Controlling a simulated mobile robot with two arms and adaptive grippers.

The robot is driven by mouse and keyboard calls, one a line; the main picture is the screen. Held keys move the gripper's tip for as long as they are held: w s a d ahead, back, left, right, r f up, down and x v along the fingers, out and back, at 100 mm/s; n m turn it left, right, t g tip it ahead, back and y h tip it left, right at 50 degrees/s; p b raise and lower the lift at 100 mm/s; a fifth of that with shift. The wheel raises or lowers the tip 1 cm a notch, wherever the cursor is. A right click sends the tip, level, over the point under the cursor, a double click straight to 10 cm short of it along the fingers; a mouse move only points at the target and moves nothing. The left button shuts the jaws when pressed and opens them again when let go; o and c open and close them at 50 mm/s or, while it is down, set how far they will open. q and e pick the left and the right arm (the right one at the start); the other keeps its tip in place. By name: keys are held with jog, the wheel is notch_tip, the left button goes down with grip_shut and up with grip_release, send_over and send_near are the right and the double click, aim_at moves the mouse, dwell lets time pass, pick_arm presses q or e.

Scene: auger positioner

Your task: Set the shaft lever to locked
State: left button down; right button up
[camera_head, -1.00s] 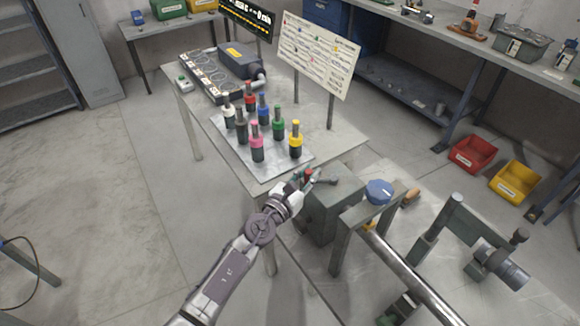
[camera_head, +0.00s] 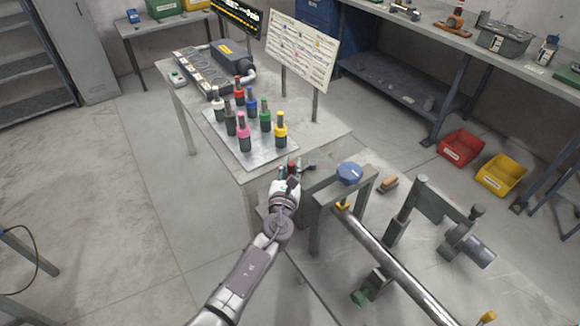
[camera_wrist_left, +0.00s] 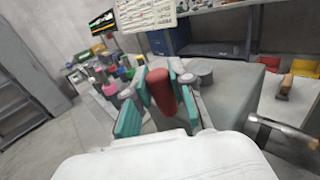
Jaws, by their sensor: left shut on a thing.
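My left gripper (camera_head: 289,174) is at the near end of the grey housing (camera_head: 316,232), beside the front corner of the bottle table. In the left wrist view its two teal-padded fingers (camera_wrist_left: 158,102) are closed around a red cylindrical handle (camera_wrist_left: 162,90), which stands up between the pads. I take this handle to be the grip of the shaft lever. In the head view only a little red (camera_head: 292,167) shows at the fingertips. The gripper hides most of the lever, and no locked or unlocked marking is readable. My right gripper is not in view.
Several colored bottles stand on a metal plate (camera_head: 262,163) on the table. Red (camera_head: 461,148) and yellow (camera_head: 501,175) bins sit on the floor at right.

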pick_arm(q)
jog(key=c, duration=1)
grip_release()
jog(key=shift+d, duration=0.1)
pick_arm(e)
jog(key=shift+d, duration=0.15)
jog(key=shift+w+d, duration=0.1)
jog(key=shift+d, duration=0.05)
pick_arm(q)
jog(key=shift+s+f, duration=0.1)
jog(key=shift+s, duration=0.45)
jog(key=v, duration=1.1)
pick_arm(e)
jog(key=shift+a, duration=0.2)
